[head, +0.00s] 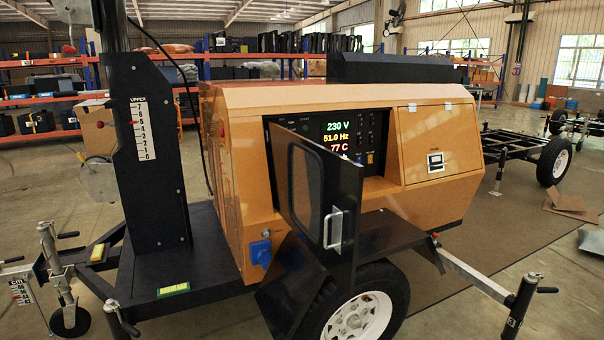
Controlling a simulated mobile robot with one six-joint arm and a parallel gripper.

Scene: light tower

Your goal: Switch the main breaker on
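The light tower's orange generator body (340,92) stands in the middle of the head view. Its black panel door (312,190) is swung open towards me, with a pale handle (334,228). Behind it the control panel (295,121) shows a lit display (338,138) reading 230 V, 51.0 Hz and 77 C. Rows of small dark switches (371,128) sit right of the display. The open door hides the lower left of the panel. I cannot tell which part is the main breaker or how it is set. My gripper is not in view.
A black mast with a number scale (145,150) stands at the left. A wheel (362,318) and fender lie below the door. An outrigger bar (470,270) sticks out at the lower right. A blue socket (260,252) is on the body.

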